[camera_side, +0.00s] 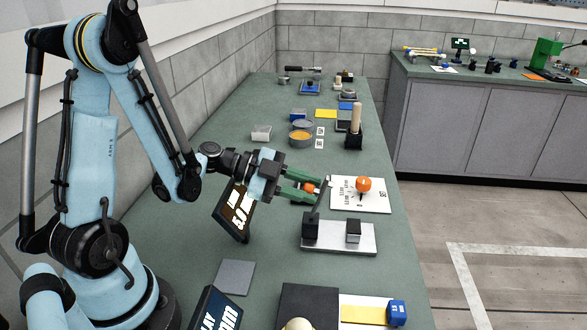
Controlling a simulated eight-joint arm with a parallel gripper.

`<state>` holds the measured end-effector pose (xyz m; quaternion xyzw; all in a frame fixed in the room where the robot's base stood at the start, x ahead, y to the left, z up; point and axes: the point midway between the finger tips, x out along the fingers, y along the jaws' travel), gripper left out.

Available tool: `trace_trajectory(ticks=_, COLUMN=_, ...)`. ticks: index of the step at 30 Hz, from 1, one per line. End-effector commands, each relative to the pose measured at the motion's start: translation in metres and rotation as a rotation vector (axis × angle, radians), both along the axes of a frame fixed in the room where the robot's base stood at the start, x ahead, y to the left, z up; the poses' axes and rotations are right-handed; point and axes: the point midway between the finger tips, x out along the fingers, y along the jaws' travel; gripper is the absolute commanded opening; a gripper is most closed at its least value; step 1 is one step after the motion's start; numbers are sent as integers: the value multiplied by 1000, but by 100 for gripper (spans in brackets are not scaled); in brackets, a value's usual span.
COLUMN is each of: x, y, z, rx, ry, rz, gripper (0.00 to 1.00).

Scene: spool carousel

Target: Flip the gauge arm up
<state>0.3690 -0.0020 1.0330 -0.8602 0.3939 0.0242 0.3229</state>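The gauge arm (318,200) is a thin dark lever that rises at a slant from a black block on a silver base plate (340,240). An orange-red grip (310,188) shows near its upper end. My gripper (312,189) has green fingers, one on each side of this grip, and looks shut on it. The fingers partly hide the grip. A second, smaller block (353,231) stands at the right of the plate, apart from the lever.
A white dial card with an orange ball (363,184) lies just behind the base plate. A tilted dark display (235,211) stands left of my gripper. A grey square (235,277) and a blue block (397,312) are in front. A dark post (354,135) stands further back.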

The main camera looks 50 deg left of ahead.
Motion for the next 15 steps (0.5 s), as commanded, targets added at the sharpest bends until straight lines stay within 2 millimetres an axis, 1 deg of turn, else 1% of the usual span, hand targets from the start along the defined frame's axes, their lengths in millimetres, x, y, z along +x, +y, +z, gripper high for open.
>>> trace_trajectory(ticks=1, x=0, y=1, z=0, rx=-1, ry=-1, rz=3, gripper=36)
trace_trajectory(ticks=4, x=0, y=1, z=0, rx=-1, ry=-1, rz=3, gripper=52)
trace_trajectory(ticks=5, x=0, y=1, z=0, rx=0, ry=0, rz=2, gripper=53)
trace_trajectory(ticks=15, x=-2, y=3, z=1, rx=-1, ry=1, rz=3, gripper=53)
